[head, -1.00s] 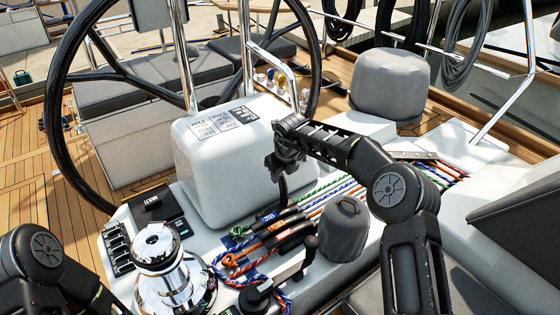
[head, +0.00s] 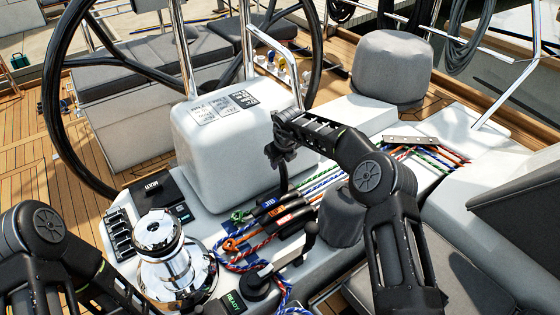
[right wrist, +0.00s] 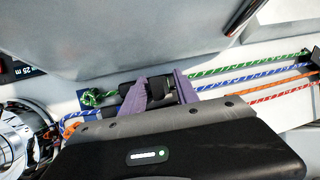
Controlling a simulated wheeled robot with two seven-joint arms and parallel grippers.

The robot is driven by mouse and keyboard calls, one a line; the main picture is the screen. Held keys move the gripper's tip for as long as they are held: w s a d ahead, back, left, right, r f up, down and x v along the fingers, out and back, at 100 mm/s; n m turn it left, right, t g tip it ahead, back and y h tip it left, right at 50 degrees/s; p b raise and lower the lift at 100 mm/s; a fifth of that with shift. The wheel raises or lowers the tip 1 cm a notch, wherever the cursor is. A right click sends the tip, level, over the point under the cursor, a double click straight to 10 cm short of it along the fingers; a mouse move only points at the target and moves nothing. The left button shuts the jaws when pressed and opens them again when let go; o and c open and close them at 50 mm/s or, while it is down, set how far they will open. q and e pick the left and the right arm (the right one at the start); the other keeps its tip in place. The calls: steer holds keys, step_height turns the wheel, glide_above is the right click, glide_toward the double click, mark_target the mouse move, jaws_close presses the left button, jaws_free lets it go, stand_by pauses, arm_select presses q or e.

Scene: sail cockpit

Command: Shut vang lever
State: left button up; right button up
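A bank of dark rope clutches with colored labels (head: 278,212) lies on the white console, beside the winch; blue and orange labels show. I cannot read which one is the vang. A dark upright lever (head: 283,183) shows just under my right gripper (head: 283,160), at the bank's far side. In the right wrist view, my right gripper's purple fingers (right wrist: 163,90) stand apart on either side of a dark clutch part (right wrist: 160,86); whether they touch it is hidden. My left arm shows at the lower left; its gripper is out of the picture.
A white box (head: 230,150) stands behind the clutches. A chrome winch (head: 165,260) is at the left, a grey covered winch (head: 343,215) at the right. Colored ropes run right. A READY display (head: 235,303) is at the bottom.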

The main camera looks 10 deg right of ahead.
steer(key=shift+x, duration=1.3)
steer(key=shift+c, duration=0.6)
jaws_close()
